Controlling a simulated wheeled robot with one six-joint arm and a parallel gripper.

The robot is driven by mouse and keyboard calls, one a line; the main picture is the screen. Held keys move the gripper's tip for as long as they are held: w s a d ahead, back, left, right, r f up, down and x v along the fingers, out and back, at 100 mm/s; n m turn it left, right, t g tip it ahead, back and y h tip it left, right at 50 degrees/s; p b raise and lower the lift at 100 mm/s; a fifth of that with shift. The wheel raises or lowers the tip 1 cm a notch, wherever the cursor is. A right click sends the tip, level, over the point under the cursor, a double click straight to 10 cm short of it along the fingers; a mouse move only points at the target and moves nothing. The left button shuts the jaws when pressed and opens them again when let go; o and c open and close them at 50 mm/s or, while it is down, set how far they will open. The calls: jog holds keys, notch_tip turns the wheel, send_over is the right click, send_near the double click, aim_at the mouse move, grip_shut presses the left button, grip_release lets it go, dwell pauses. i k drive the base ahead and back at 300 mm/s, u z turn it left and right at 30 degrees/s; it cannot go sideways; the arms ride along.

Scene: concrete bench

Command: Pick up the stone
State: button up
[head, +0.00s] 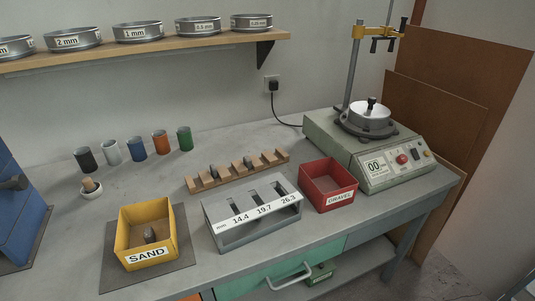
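A grey, stone-like piece (150,236) stands inside the yellow box (129,232) labelled SAND at the front left of the bench. Other small grey pieces, possibly stones, sit in the slots of the wooden rack (268,159): one (214,172) towards its left and one (247,162) near its middle. I cannot tell which of these the task names. My gripper is not in view.
A grey gauge stand (228,239) marked 14.4, 19.7 and 26.3, a red GRAVEL box (334,205) and a machine (372,182) stand to the right. A shelf (150,49) with sieves hangs above.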

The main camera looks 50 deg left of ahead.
aim_at(246, 162)
jog(key=u, duration=0.2)
jog(key=i, duration=0.7)
jog(key=u, duration=1.3)
jog(key=i, duration=0.75)
jog(key=u, duration=0.8)
